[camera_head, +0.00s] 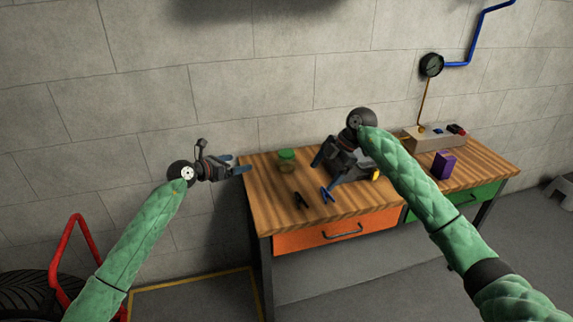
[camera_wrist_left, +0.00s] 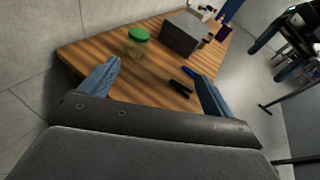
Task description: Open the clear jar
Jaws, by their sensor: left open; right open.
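The clear jar (camera_head: 287,166) with a green lid (camera_head: 287,154) stands upright near the left end of the wooden table. The lid is on the jar. It also shows in the left wrist view (camera_wrist_left: 136,47), beyond my left gripper's fingers. My left gripper (camera_head: 242,164) is open and empty, with its blue fingers at the table's left edge, to the left of the jar and apart from it. My right gripper (camera_head: 322,178) is open, above the table to the right of the jar, and not touching the jar.
The wooden table (camera_head: 262,204) has an orange drawer (camera_head: 338,231) and a green drawer (camera_head: 470,201). A black clamp (camera_head: 301,200) and a blue clamp (camera_head: 328,194) lie in front of the jar. A grey block (camera_wrist_left: 180,38) and a purple box (camera_head: 444,165) stand further right.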

